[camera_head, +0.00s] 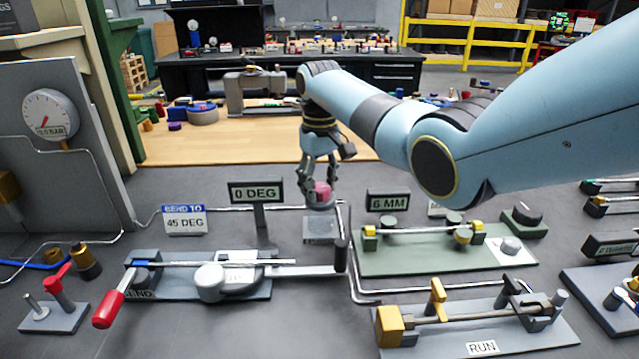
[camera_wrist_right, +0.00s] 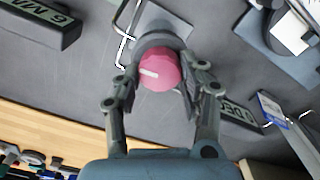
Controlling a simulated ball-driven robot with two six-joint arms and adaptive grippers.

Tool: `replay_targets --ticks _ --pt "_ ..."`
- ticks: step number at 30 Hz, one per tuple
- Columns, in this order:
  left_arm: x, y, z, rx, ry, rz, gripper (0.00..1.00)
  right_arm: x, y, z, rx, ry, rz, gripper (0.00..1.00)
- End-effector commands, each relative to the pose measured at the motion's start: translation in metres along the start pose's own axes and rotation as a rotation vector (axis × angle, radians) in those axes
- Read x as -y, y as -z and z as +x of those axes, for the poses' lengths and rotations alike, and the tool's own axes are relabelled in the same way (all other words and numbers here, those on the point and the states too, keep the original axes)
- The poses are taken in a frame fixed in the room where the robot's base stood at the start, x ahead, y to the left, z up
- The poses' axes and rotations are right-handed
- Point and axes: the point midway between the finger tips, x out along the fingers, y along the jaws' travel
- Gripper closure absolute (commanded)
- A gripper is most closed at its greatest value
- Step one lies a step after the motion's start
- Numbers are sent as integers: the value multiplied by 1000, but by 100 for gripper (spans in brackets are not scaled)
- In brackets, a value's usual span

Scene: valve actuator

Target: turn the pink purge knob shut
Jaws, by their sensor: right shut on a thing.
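The pink purge knob (camera_head: 322,190) sits on a grey block near the middle of the head view. My right gripper (camera_head: 318,186) comes down on it from above, with its fingers closed around the knob. In the right wrist view the knob (camera_wrist_right: 159,70) shows as a round pink disc with a white pointer line, which points to the left. The fingers of my right gripper (camera_wrist_right: 157,88) stand on both sides of the knob. The knob's grey base shows behind it. My left gripper is not in view.
A "0 DEG" sign (camera_head: 256,192) stands left of the knob and a "6 MM" sign (camera_head: 388,200) stands right. A bending tool with a red handle (camera_head: 108,309) lies in front at left. A green fixture (camera_head: 440,262) lies at right. Thin pipe runs beside the knob's block.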

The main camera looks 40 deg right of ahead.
Motion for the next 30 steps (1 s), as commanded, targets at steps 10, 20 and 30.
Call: replay_targets --ticks 10,20,30 --pt "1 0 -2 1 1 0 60 0 0 -1 0 1 -14 91" --pt "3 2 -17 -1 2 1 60 1 0 -3 1 1 -175 91" --pt "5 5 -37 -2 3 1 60 2 0 -3 0 1 -487 91"
